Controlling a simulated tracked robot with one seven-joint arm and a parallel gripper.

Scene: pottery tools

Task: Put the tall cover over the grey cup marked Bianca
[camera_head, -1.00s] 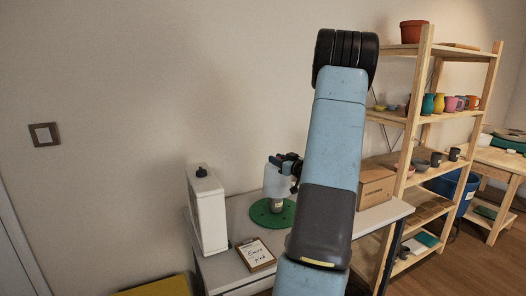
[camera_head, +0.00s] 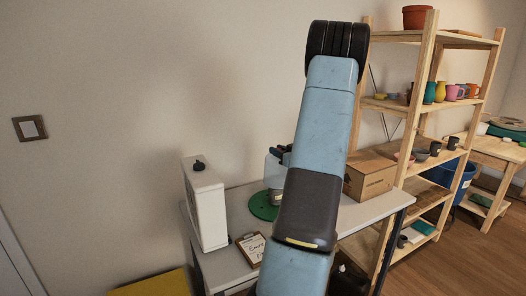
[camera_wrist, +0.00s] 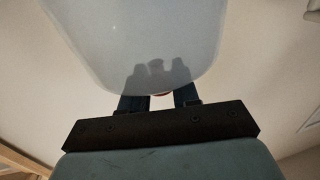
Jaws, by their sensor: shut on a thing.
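My gripper (camera_head: 283,156) is mostly hidden behind my arm in the head view. It is shut on the tall cover (camera_head: 273,172), a pale, slightly see-through vessel. In the wrist view the cover (camera_wrist: 140,40) fills the upper middle, and a small red spot shows between the fingers (camera_wrist: 160,100). A grey cup-like thing (camera_head: 275,197) shows at the cover's lower end, above a round green disc (camera_head: 259,208). I cannot read any name on it, nor tell whether the cover surrounds it or is just behind or above it.
A tall white box with a black knob (camera_head: 206,208) stands left on the white table (camera_head: 238,205). A clipboard (camera_head: 252,248) lies at the front. A cardboard box (camera_head: 370,178) stands right of my arm. A wooden shelf (camera_head: 420,100) holds several cups and pots.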

